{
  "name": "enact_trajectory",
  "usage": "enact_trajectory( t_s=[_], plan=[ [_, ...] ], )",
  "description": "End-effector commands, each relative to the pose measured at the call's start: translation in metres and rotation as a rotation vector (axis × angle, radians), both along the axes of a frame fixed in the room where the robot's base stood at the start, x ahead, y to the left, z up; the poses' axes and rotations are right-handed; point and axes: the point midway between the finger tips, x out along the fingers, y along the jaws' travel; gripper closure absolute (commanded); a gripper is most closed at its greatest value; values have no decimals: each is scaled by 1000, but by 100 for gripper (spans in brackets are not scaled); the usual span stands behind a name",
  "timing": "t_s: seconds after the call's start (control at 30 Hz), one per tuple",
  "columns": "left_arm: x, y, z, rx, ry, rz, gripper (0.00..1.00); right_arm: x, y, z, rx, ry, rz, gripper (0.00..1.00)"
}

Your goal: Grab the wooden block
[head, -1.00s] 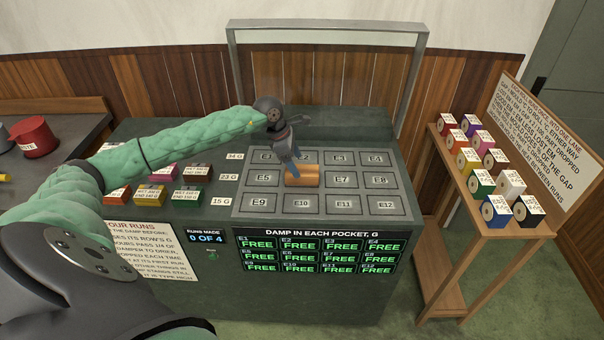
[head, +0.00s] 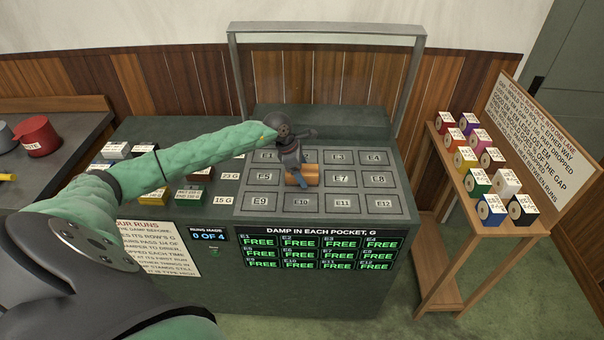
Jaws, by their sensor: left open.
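The wooden block (head: 293,180), a small orange-brown piece, lies on the grey grid of labelled pockets, around the E6 pocket. My left arm reaches in from the left, and my left gripper (head: 303,178) is right at the block, pointing down. Its fingers are open and overlap the block in the picture; whether they touch it I cannot tell. The gripper hides part of the block and the pocket labels behind it. My right gripper is not in view.
A grey metal frame (head: 230,75) arches over the back of the machine. Coloured labelled blocks stand left of the grid, partly behind my arm. A wooden stand (head: 455,225) with several coloured labelled blocks is at the right.

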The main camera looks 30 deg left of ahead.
Motion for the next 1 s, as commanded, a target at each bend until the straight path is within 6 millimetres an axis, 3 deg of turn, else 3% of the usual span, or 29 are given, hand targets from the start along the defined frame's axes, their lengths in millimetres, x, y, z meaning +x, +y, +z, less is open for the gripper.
enact_trajectory(
  t_s=[0.77, 1.0],
  plan=[
    [0, 0, -3, 0, 0, 0, 20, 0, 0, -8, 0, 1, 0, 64],
    [0, 0, -3, 0, 0, 0, 67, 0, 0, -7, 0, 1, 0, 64]
  ],
)
